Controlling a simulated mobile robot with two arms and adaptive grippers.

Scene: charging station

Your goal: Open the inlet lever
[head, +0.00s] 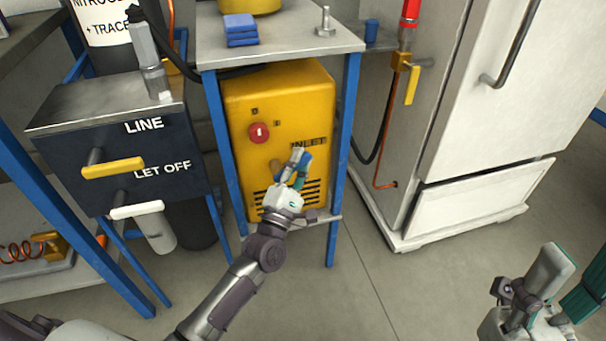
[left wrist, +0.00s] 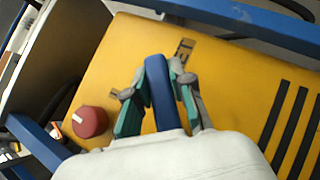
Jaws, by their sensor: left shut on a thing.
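The inlet lever (left wrist: 158,92) is a blue handle on the front of a yellow machine (head: 285,95), under the "INLET" label. My left gripper (head: 299,165) reaches it from below in the head view. In the left wrist view the left gripper (left wrist: 158,85) has one finger on each side of the blue lever and is shut on it. The lever's mount is hidden behind the gripper. My right gripper (head: 530,290) is at the lower right of the head view, away from the machine; its finger spacing is unclear.
The yellow machine sits under a table with blue legs (head: 346,150). A red knob (head: 258,132) is on its front, also in the left wrist view (left wrist: 90,121). A dark panel (head: 75,135) with yellow and white handles stands left. A white fridge (head: 500,110) stands right. Floor in front is clear.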

